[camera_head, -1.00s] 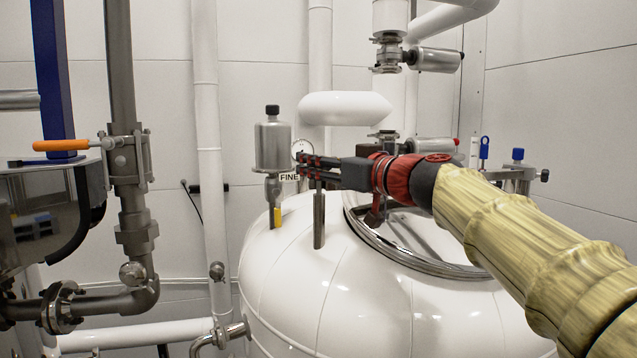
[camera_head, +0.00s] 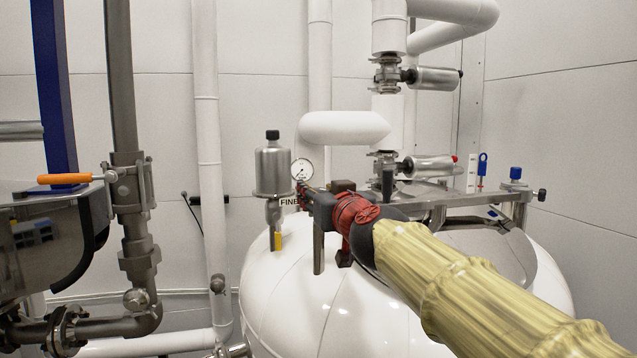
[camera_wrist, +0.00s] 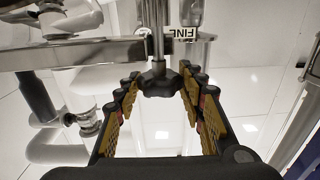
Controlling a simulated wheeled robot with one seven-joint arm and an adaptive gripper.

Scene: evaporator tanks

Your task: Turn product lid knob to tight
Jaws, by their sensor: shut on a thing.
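The product lid knob (camera_wrist: 160,80) is a dark, lobed handle on a steel stem in the wrist view. My gripper's fingers (camera_wrist: 161,88), with yellow and black pads, stand on both sides of it and are shut on it. In the head view my gripper (camera_head: 312,200) is above the white tank (camera_head: 290,310), left of the lid. The lid (camera_head: 490,245) with its steel frame (camera_head: 440,193) shows behind my arm. The knob is hidden or too small to tell in the head view, and its turn angle is unclear.
A silver canister (camera_head: 272,172), a round gauge (camera_head: 302,169) and the FINE label (camera_head: 289,202) are close to my gripper. White pipes (camera_head: 345,127) stand behind. A blue-capped fitting (camera_head: 515,173) is at right.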

